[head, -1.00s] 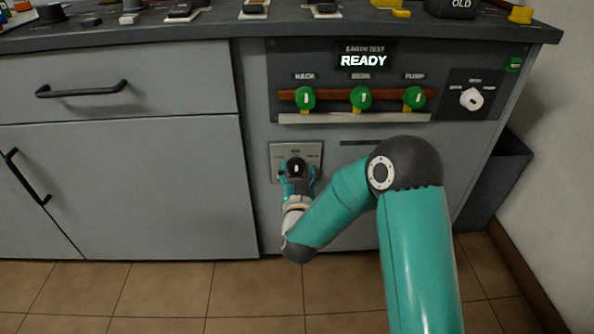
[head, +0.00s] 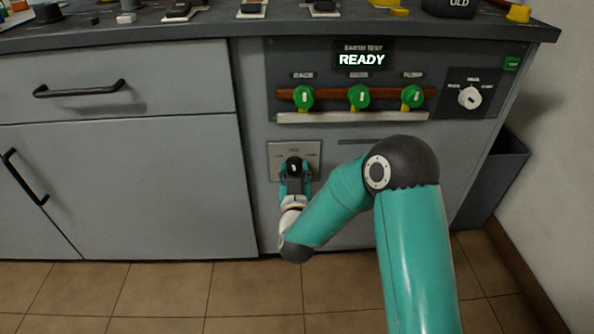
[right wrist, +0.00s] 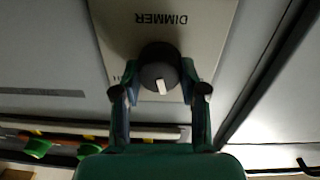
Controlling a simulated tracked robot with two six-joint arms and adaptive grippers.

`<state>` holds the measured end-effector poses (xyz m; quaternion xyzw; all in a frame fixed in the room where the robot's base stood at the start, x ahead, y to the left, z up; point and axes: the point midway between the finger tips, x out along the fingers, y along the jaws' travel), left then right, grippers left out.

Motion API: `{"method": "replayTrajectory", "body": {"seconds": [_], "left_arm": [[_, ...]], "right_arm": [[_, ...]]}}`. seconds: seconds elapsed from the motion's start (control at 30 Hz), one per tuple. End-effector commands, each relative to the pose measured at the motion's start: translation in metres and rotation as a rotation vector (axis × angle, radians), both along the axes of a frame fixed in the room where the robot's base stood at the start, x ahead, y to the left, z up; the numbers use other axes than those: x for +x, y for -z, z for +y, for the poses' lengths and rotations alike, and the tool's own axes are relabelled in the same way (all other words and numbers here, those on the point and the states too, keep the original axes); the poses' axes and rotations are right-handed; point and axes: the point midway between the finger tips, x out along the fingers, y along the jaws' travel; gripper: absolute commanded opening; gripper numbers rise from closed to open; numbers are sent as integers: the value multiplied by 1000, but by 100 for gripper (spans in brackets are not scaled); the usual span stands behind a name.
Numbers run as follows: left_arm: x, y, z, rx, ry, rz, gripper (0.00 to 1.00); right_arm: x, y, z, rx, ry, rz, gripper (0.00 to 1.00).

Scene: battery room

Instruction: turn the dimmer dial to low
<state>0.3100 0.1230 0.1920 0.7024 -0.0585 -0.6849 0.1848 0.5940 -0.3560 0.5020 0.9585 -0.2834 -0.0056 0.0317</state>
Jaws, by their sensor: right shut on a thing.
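The dimmer dial (head: 294,164) is a black round knob with a white pointer mark, on a pale plate (head: 313,149) low on the grey cabinet front. In the right wrist view the dial (right wrist: 158,72) sits in front of the plate (right wrist: 185,42) marked DIMMER, seen upside down. My right gripper (head: 294,172) is shut on the dial, with one finger on each side of it; the right wrist view also shows these fingers (right wrist: 160,92). The small setting labels on the plate are too blurred or covered to read. My left gripper is not in view.
Above is an earth test panel (head: 453,115) with a READY display (head: 362,59), several green knobs (head: 358,97) and a white selector knob (head: 470,97). A drawer and door with black handles (head: 80,89) are at left. A dark bin (head: 495,175) stands at right.

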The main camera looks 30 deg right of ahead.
Motion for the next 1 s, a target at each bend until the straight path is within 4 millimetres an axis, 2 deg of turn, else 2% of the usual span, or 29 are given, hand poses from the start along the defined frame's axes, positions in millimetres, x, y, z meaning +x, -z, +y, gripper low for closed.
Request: {"method": "replayTrajectory", "body": {"seconds": [0.6,1.0], "left_arm": [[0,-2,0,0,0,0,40],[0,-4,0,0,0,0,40]], "right_arm": [[-1,1,-2,-479,6,296,7],[0,2,-1,-657,4,405,7]]}}
